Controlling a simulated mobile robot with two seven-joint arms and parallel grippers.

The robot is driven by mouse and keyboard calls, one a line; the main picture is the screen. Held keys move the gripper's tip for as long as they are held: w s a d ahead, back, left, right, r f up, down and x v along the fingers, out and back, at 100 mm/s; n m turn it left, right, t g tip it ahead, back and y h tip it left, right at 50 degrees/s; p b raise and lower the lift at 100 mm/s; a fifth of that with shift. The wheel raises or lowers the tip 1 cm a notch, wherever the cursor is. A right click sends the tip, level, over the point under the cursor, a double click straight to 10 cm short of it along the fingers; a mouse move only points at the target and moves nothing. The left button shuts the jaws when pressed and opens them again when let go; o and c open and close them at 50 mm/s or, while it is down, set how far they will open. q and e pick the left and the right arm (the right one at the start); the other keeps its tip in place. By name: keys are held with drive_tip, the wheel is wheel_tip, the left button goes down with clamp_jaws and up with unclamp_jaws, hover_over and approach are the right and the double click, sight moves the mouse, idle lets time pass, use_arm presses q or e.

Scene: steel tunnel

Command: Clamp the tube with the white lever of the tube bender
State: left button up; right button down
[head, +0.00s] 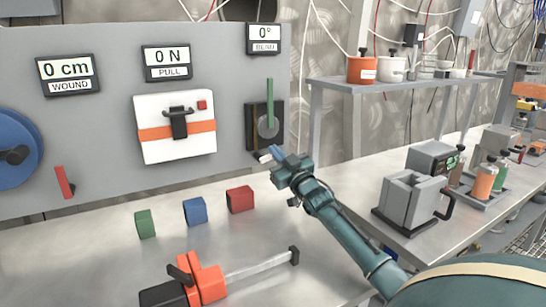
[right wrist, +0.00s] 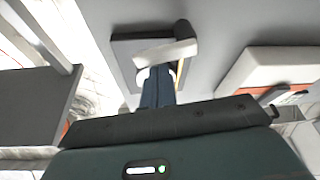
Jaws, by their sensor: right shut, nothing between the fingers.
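The tube bender (head: 268,125) is on the grey wall panel, under the "0° BEND" display. It has a black plate, a grey round disc and a green tube (head: 270,100) standing upright against it. My right gripper (head: 270,154) is just below the bender, its blue fingers shut and empty. In the right wrist view the shut fingers (right wrist: 157,88) point at the bender's dark plate (right wrist: 125,48). A pale bar, seemingly the white lever (right wrist: 165,52), lies across just beyond the fingertips. I cannot tell whether they touch it. My left gripper is out of view.
Left of the bender are a white box with an orange stripe (head: 177,145), a red lever (head: 64,182) and a blue wheel (head: 14,150). Green, blue and red blocks (head: 240,199) and an orange vise (head: 203,281) are on the bench. A grey machine (head: 412,203) stands right.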

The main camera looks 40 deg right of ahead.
drive_tip(key=r, duration=0.1)
drive_tip(key=r+p, duration=0.2)
drive_tip(key=shift+a+r, duration=0.15)
drive_tip(key=shift+a, duration=0.1)
drive_tip(key=shift+a+r+p, duration=0.25)
drive_tip(key=shift+p, duration=0.3)
drive_tip(key=b+v, duration=0.1)
drive_tip(key=v, duration=0.9)
drive_tip(key=shift+d+f, duration=0.1)
